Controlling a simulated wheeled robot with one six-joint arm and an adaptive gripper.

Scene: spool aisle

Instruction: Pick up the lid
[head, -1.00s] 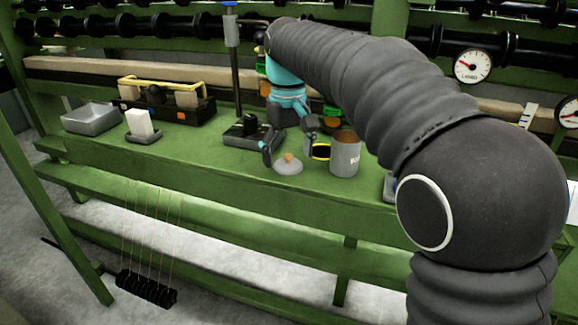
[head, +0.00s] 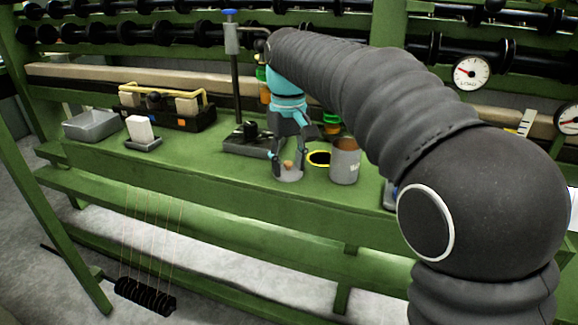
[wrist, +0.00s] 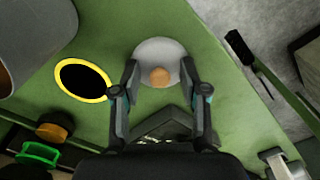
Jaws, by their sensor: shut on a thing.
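The lid (head: 290,177) is a light grey round dome with a light brown knob. It is at the front of the green bench, left of the grey can. In the wrist view the lid (wrist: 152,50) sits between the two fingertips, with its knob facing the camera. My gripper (head: 289,170) reaches down over it from above. In the wrist view my gripper (wrist: 160,68) has one finger on each side of the lid and is shut on it. The lid appears to be at bench level; I cannot tell whether it touches the bench.
A grey can (head: 345,163) with a brown top stands right of the lid. A yellow-rimmed black disc (wrist: 82,80) lies between them. A dark-based stand with a post (head: 236,90) is behind left. A white block (head: 140,128) and grey tray (head: 92,124) are farther left.

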